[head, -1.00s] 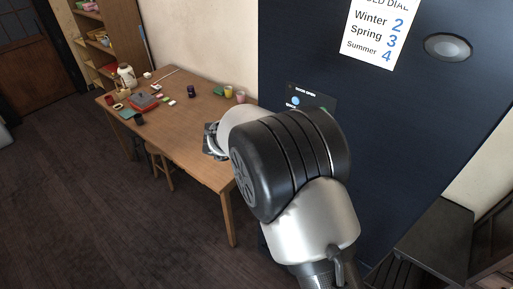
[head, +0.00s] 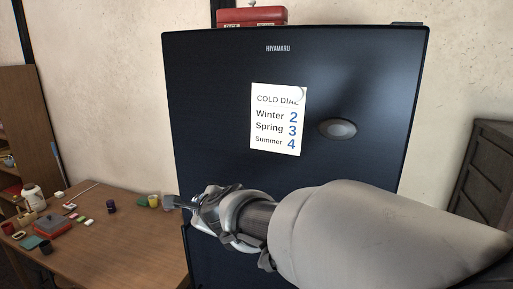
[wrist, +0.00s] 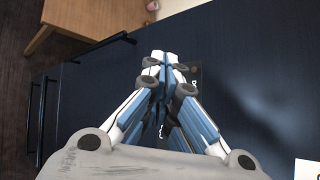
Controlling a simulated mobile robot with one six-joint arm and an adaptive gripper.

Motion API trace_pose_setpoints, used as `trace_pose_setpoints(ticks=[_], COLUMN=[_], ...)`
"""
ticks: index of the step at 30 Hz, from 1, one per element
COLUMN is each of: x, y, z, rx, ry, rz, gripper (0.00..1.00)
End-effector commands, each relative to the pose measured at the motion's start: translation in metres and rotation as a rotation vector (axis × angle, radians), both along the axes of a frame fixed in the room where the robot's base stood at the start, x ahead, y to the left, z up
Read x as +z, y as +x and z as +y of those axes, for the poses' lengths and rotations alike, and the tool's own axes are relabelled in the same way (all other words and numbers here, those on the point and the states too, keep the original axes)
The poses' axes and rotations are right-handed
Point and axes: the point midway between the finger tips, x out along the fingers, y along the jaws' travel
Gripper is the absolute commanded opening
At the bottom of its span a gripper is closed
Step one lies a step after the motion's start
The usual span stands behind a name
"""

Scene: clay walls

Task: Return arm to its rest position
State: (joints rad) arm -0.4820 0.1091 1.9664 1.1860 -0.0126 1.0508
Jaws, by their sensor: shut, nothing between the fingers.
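My gripper (head: 174,202) is in front of the dark fridge (head: 215,110) at its left side in the head view, with its fingers pointing left. In the wrist view my gripper (wrist: 165,62) has its fingers together and nothing between them. The fridge's dark front (wrist: 245,75) fills much of that view behind the fingers. My arm crosses the lower right of the head view and hides part of the fridge.
A white card (head: 278,120) reading Winter 2, Spring 3, Summer 4 and a round knob (head: 338,128) are on the fridge front. A red box (head: 252,16) sits on top. A wooden table (head: 130,235) with several small items stands left. A dark cabinet (head: 485,180) stands right.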

Motion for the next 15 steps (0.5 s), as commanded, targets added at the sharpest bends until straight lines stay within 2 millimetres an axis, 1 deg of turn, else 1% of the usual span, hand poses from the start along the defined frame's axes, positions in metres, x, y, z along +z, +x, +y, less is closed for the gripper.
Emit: trace_pose_setpoints(ticks=[1, 2, 3, 5, 6, 8, 9, 11, 12, 15], x=[0.003, 0.004, 0.001, -0.008, -0.017, -0.034, -0.047, -0.066, -0.079, -0.108], y=[-0.021, -0.034, -0.053, -0.084, -0.106, -0.139, -0.161, -0.192, -0.212, -0.256], z=[-0.023, -0.034, -0.049, -0.073, -0.090, -0.117, -0.135, -0.162, -0.179, -0.217], rx=[0.105, 0.172, 0.264, 0.397, 0.485, 0.615, 0.697, 0.812, 0.885, 1.045], ry=[-0.118, -0.197, -0.305, -0.471, -0.584, -0.750, -0.854, -0.997, -1.083, -1.256], rz=[-0.057, -0.087, -0.122, -0.164, -0.185, -0.202, -0.203, -0.195, -0.180, -0.129], gripper=[0.00, 0.00, 0.00, 0.00, 0.00, 0.00, 0.00, 0.00, 0.00, 0.00])
